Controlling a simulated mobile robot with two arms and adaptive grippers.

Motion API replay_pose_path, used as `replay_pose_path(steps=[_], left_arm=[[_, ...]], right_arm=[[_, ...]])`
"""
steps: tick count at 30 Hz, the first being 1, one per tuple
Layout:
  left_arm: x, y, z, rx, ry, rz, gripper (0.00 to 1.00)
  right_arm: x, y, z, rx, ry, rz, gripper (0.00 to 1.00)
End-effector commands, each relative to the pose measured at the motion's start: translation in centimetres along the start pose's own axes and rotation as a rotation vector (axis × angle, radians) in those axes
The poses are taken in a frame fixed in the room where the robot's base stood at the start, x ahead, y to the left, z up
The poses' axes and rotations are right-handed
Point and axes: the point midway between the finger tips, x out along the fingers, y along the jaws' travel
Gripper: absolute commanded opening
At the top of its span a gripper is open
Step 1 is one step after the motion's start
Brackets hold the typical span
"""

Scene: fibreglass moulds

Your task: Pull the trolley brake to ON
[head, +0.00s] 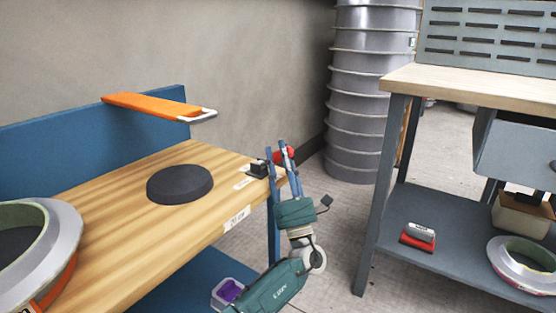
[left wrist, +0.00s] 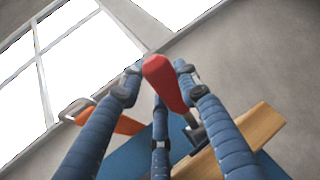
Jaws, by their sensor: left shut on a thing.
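The trolley (head: 120,225) has a wooden top and a blue back panel. At its far right corner is a small black brake mount (head: 259,169) with a red-handled lever (head: 290,151). My left gripper (head: 283,154) is at that corner, shut on the red handle, with blue fingers around it. In the left wrist view the red brake handle (left wrist: 163,78) lies between the fingertips, with its grey shaft running down to the wooden top. Small white labels (head: 243,183) lie by the mount, too small to read surely. My right gripper is out of view.
An orange bracket (head: 150,104) juts over the trolley top. A dark round disc (head: 180,184) and a ring mould (head: 66,240) lie on it. A ribbed grey column (head: 365,110) stands behind. A workbench (head: 480,87) is at right, with floor between.

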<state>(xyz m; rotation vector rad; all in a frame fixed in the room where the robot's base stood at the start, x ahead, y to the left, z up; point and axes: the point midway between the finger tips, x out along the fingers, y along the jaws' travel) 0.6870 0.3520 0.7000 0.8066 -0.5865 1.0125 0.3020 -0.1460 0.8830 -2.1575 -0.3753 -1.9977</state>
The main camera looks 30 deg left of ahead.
Motion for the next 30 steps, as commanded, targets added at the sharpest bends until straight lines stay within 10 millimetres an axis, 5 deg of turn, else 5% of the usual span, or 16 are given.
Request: replay_pose_path(steps=[16,17,19,30], left_arm=[[-0.35,-0.17,0.05,0.013,-0.026,-0.003,0.00],[-0.36,-0.18,0.05,0.013,-0.025,-0.003,0.36],[-0.35,-0.18,0.05,0.012,-0.025,-0.003,0.50],[-0.62,-0.15,0.00,0.010,-0.022,-0.002,0.53]], right_arm=[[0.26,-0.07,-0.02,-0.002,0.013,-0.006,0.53],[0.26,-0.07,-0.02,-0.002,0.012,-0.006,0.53],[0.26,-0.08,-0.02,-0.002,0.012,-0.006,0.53],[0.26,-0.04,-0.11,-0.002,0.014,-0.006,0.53]])
